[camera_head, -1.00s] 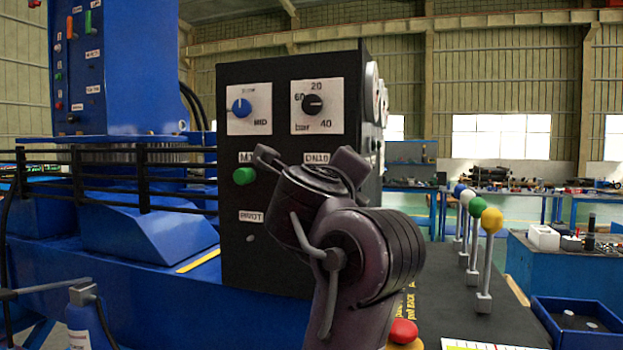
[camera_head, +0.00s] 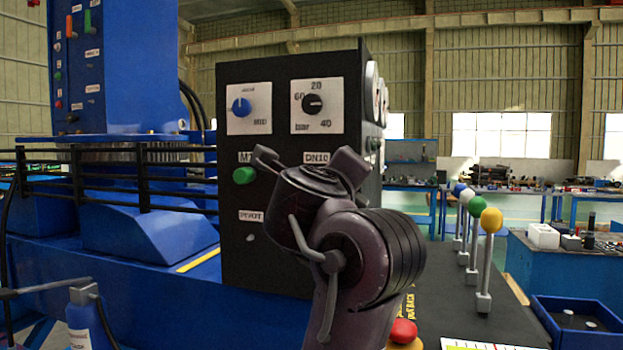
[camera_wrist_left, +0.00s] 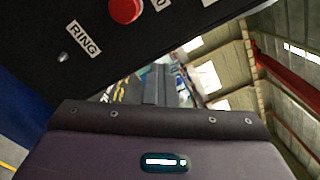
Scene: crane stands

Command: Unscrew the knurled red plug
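A red plug (camera_wrist_left: 126,10) shows at the top edge of the left wrist view, on the black panel above and right of a RING label (camera_wrist_left: 84,40). In the head view I do not see this plug; my arm covers the panel's lower right. My left gripper (camera_head: 308,163) is in front of the panel, its two fingers spread apart below the dials and nothing visible between them. In the left wrist view the plug lies beyond the purple wrist housing, apart from it. My right gripper is not in view.
The black panel (camera_head: 231,97) also bears a green plug (camera_head: 244,175), a blue knob (camera_head: 241,107) and a black knob (camera_head: 312,104). A red button (camera_head: 403,333) sits below right of my arm. Several ball-topped levers (camera_head: 491,221) and a blue bin (camera_head: 543,314) stand at the right.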

